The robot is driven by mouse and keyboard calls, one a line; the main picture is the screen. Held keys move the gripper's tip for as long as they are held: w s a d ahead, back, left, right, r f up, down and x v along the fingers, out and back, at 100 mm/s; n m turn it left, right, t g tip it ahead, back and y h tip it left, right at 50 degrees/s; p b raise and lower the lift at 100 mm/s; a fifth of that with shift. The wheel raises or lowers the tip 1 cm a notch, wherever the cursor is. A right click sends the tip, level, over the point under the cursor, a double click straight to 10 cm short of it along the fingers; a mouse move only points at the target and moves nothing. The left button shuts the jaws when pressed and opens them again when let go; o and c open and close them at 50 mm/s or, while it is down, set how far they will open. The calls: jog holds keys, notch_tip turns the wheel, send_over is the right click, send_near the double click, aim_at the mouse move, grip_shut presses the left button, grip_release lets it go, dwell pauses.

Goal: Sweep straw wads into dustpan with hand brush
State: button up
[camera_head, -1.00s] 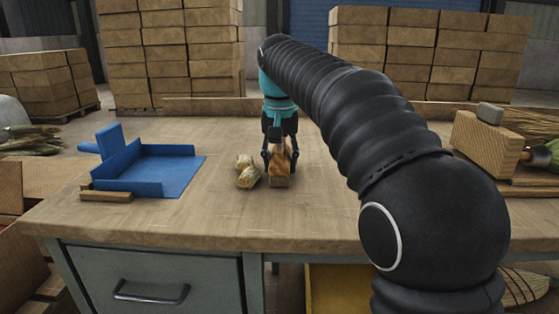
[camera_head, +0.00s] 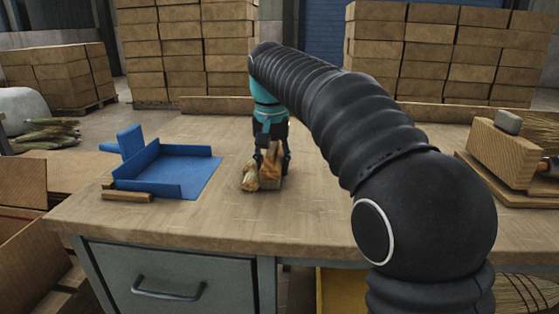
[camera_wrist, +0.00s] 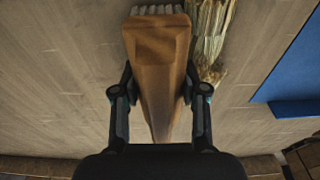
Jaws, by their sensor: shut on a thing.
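My gripper (camera_head: 272,150) is shut on the wooden hand brush (camera_head: 271,175), and it shows in the wrist view (camera_wrist: 160,95) with a finger on each side of the handle. The brush's pale bristle end (camera_wrist: 157,10) points away from the gripper. Straw wads (camera_head: 250,179) lie on the bench just left of the brush in the head view. In the wrist view, straw (camera_wrist: 209,40) lies against or very close to the brush's right side. The blue dustpan (camera_head: 195,180) lies further left, its open side facing the wads. Its edge shows in the wrist view (camera_wrist: 295,75).
A small wooden strip (camera_head: 127,196) lies at the dustpan's front edge. The bench top (camera_head: 330,215) is clear between dustpan and wads. A low ledge (camera_head: 215,105) runs along the back. A wooden block fixture (camera_head: 503,155) stands at the right.

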aim_at(252, 163)
jog(key=shift+a+p, duration=0.75)
jog(key=shift+a, duration=0.8)
jog(key=shift+w+a, duration=0.1)
jog(key=shift+a, duration=2.7)
jog(key=shift+w+a, duration=0.1)
jog(key=shift+a, duration=0.7)
jog(key=shift+a, duration=0.5)
jog(key=shift+a+r, duration=0.15)
jog(key=shift+a, duration=1)
jog(key=shift+w+a+r, duration=0.1)
jog(key=shift+a, duration=1.6)
jog(key=shift+w+a, duration=0.1)
jog(key=shift+a, duration=1.6)
